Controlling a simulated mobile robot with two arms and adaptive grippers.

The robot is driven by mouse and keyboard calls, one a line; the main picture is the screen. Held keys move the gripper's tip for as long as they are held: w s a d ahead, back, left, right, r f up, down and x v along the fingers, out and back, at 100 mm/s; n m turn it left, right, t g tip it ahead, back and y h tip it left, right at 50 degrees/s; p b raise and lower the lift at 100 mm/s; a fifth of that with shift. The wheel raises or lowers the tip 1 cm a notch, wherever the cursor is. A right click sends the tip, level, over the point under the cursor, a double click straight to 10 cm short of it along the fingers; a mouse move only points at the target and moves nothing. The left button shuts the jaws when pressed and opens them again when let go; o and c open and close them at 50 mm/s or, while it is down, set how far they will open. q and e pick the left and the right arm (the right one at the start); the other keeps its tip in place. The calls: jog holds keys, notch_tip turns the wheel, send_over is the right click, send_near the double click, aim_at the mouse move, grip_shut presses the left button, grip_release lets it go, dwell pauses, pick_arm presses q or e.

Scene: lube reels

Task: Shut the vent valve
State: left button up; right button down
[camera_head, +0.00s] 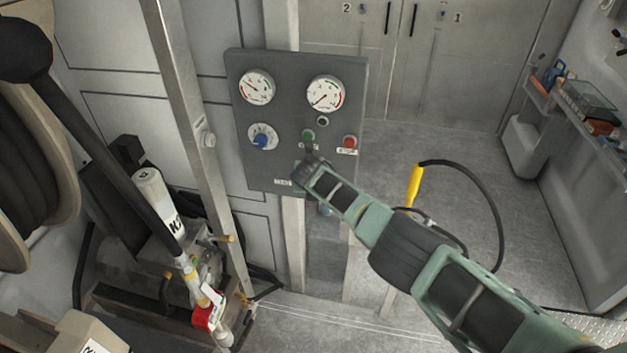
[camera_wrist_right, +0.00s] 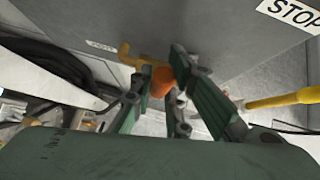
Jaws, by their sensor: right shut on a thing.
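My right gripper (camera_wrist_right: 163,77) is shut on the valve, with a green finger on each side of the orange part. In the head view my right gripper (camera_head: 309,172) is at the lower edge of the grey gauge panel (camera_head: 285,115) and hides the valve. A small label (camera_head: 283,182) is just left of it. My left gripper is not in view.
The panel carries two gauges (camera_head: 324,93), a blue knob (camera_head: 262,140), a green button (camera_head: 308,135) and a red button (camera_head: 349,142). A yellow-handled hose (camera_head: 414,186) is at right. A pump with a white cylinder (camera_head: 157,199) and a hose reel (camera_head: 30,150) are at left.

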jog(key=c, duration=1.7)
grip_release()
jog(key=shift+a+f, duration=0.1)
jog(key=shift+a, duration=0.3)
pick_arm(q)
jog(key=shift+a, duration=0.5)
pick_arm(e)
jog(key=shift+d, duration=0.1)
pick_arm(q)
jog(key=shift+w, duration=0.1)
pick_arm(e)
jog(key=shift+d, duration=0.1)
jog(key=shift+s+r, duration=0.2)
jog(key=shift+r, duration=0.15)
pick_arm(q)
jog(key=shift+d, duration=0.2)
pick_arm(e)
jog(key=v, duration=1.1)
jog(key=shift+s, duration=0.1)
